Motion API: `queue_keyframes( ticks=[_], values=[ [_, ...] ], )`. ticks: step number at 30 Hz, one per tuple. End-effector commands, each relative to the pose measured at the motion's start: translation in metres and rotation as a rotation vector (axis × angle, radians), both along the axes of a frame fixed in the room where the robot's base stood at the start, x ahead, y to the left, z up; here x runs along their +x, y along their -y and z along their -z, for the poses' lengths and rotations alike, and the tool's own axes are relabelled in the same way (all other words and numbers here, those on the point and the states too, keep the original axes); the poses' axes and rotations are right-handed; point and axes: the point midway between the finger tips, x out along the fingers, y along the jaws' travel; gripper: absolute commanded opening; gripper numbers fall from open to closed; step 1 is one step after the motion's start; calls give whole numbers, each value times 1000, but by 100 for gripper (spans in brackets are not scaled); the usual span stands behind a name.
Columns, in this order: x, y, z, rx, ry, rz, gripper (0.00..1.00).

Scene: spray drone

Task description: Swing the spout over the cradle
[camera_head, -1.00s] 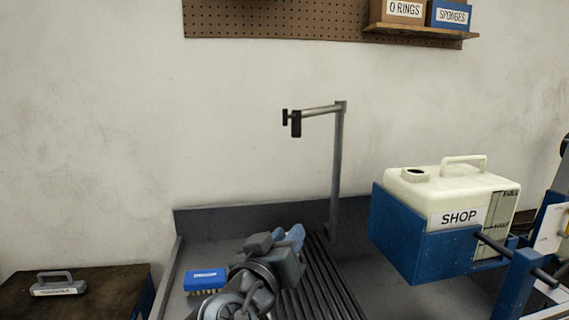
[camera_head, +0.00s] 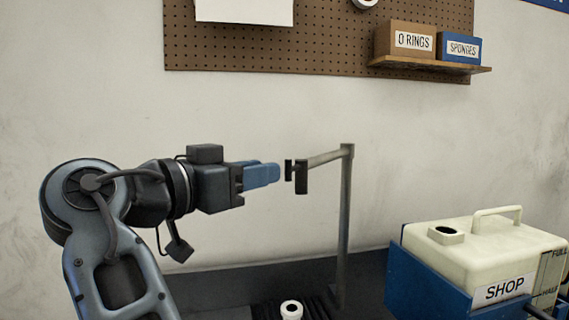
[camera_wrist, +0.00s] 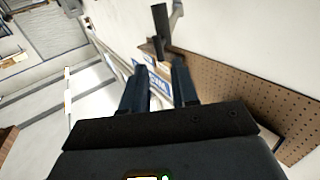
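A dark upright bar (camera_wrist: 160,20), apparently the spout's end, stands beyond the fingertips. The blue cradle (camera_head: 425,287) at right holds a cream tank (camera_head: 485,255) labelled SHOP. The spout's end is left of the cradle, not over it.
A small white ring-like piece (camera_head: 291,310) sits on the dark ribbed bench below the spout. A pegboard (camera_head: 300,40) and a shelf (camera_head: 430,66) with boxes are on the wall above. The air between spout and tank looks clear.

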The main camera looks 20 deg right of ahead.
Motion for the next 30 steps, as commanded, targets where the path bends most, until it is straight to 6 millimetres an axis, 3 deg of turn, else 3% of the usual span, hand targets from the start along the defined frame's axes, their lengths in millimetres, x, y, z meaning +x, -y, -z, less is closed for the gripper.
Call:
queue_keyframes(
  ticks=[13,25,30],
  values=[
    [24,58,-1,-1,-3,2,29],
    [27,65,1,-2,-1,-1,29],
    [27,65,1,-2,-1,-1,13]
  ],
)
